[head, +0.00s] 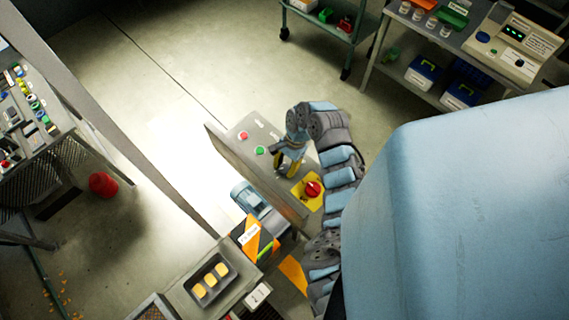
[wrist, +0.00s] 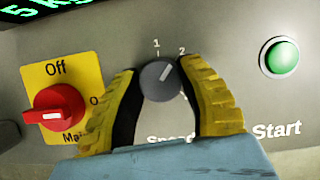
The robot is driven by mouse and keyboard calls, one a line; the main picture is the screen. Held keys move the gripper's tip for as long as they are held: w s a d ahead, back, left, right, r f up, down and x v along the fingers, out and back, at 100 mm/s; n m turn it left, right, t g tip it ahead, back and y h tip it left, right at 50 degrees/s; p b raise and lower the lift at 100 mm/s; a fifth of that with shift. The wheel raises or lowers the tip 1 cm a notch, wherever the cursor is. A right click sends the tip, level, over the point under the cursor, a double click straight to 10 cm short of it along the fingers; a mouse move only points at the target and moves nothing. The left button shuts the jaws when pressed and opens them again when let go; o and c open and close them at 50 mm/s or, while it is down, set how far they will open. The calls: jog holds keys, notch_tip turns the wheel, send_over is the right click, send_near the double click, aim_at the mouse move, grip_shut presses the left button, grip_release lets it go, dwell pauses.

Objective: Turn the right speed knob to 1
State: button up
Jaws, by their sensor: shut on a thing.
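The speed knob (wrist: 157,82) is a dark grey round dial on a grey control panel (wrist: 225,45) in the wrist view. Its white mark points up and to the right, towards the 2; the 1 is printed straight above the knob. My gripper (wrist: 160,73) has its yellow fingers on both sides of the knob, shut on it. The word "Speed" below the knob is partly covered by my gripper. In the head view my gripper (head: 288,163) is at the control panel and hides the knob.
A red rotary switch (wrist: 55,107) on a yellow plate marked "Off" sits left of the knob. A green Start button (wrist: 282,57) sits to the right. In the head view a red button (head: 243,135) is on the same panel. A tray (head: 211,279) with yellow pieces stands nearby.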

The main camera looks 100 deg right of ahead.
jog(key=shift+w+r+n+p, duration=0.1)
jog(key=shift+r+n+p, duration=0.1)
jog(key=shift+n+p, duration=0.45)
jog(key=shift+f+n+g+y, duration=0.2)
jog(key=shift+n+g+y, duration=0.1)
jog(key=shift+n, duration=0.35)
jog(key=shift+f+n+g+y, duration=0.15)
jog(key=shift+n+g+y, duration=0.25)
jog(key=shift+n, duration=0.8)
jog(key=shift+n+g+b, duration=0.35)
jog(key=shift+n+g, duration=0.15)
jog(key=shift+n, duration=0.9)
jog(key=o, duration=1.2)
